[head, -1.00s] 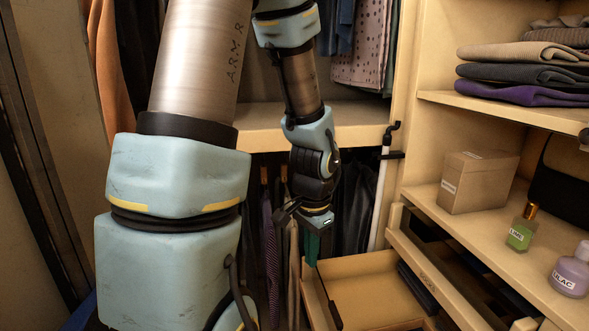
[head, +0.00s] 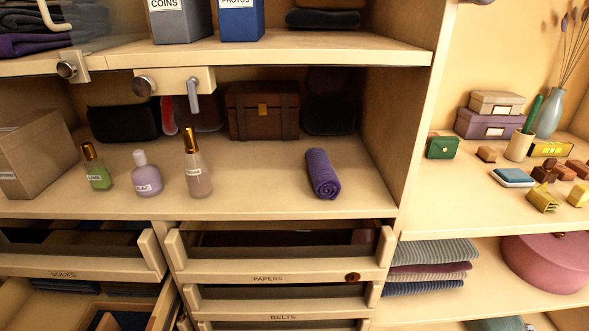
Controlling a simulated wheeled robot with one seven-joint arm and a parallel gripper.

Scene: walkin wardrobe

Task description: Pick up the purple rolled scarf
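The purple rolled scarf (head: 323,174) lies on the open shelf, near the shelf's front right. Its near end shows the roll, and it points toward the shelf's front edge. Nothing touches it. My gripper and arm are not in the current head view.
Left of the scarf stand a clear bottle with a gold cap (head: 196,165), a lilac bottle (head: 147,174) and a green bottle (head: 97,167). Behind is a brown chest (head: 262,110). An upright panel (head: 420,110) rises to the right. Partly open drawers (head: 280,262) jut out below.

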